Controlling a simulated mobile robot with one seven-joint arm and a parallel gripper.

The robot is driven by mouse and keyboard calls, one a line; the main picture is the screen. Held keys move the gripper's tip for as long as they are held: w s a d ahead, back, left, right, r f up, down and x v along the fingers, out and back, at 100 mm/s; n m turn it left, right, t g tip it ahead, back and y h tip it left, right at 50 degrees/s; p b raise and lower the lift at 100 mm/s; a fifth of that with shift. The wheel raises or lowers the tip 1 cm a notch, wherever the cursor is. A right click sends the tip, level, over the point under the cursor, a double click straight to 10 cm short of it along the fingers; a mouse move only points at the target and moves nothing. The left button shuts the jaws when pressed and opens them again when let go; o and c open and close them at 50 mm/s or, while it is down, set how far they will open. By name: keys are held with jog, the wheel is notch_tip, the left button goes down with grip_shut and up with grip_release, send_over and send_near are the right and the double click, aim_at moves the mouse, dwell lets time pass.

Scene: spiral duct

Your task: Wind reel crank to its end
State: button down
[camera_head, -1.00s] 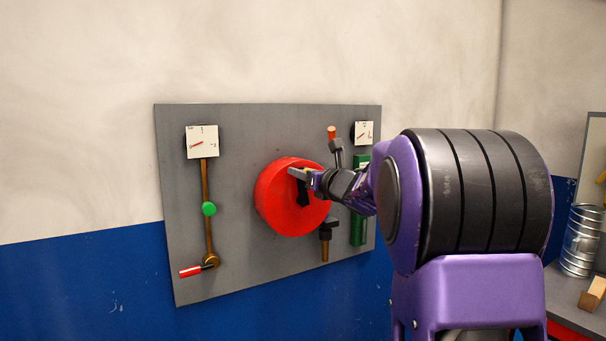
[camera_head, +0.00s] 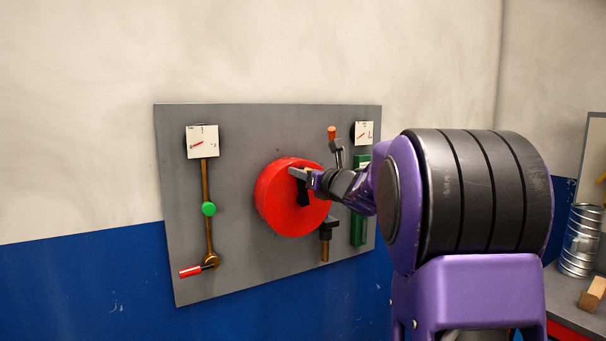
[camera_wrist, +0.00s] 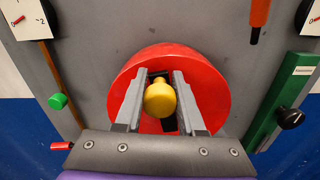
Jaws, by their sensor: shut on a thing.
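The reel is a round red drum (camera_head: 275,204) on the grey wall panel, and it also fills the middle of the wrist view (camera_wrist: 213,88). A dark crank arm (camera_head: 303,193) lies across its face. A yellow knob (camera_wrist: 160,98), which looks like the crank's handle, sits between the grey fingers of my gripper (camera_wrist: 160,95) in the wrist view. The fingers are shut on this knob. In the head view my gripper (camera_head: 303,177) is at the upper right part of the drum's face, and the knob is mostly hidden there by the fingers.
Left of the drum is a brass rod with a green knob (camera_head: 208,209), a red-handled crank (camera_head: 190,271) and a dial (camera_head: 202,142). To the right are an orange-tipped lever (camera_head: 332,133), a green slider housing (camera_head: 359,228) and another dial (camera_head: 364,132).

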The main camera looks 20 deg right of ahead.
jog(key=shift+w+d+f+m, duration=0.1)
jog(key=shift+d+f+m, duration=0.4)
jog(key=shift+d+m, duration=0.25)
jog(key=c, duration=0.5)
grip_release()
jog(key=shift+r, duration=0.15)
jog(key=shift+a+r, duration=0.15)
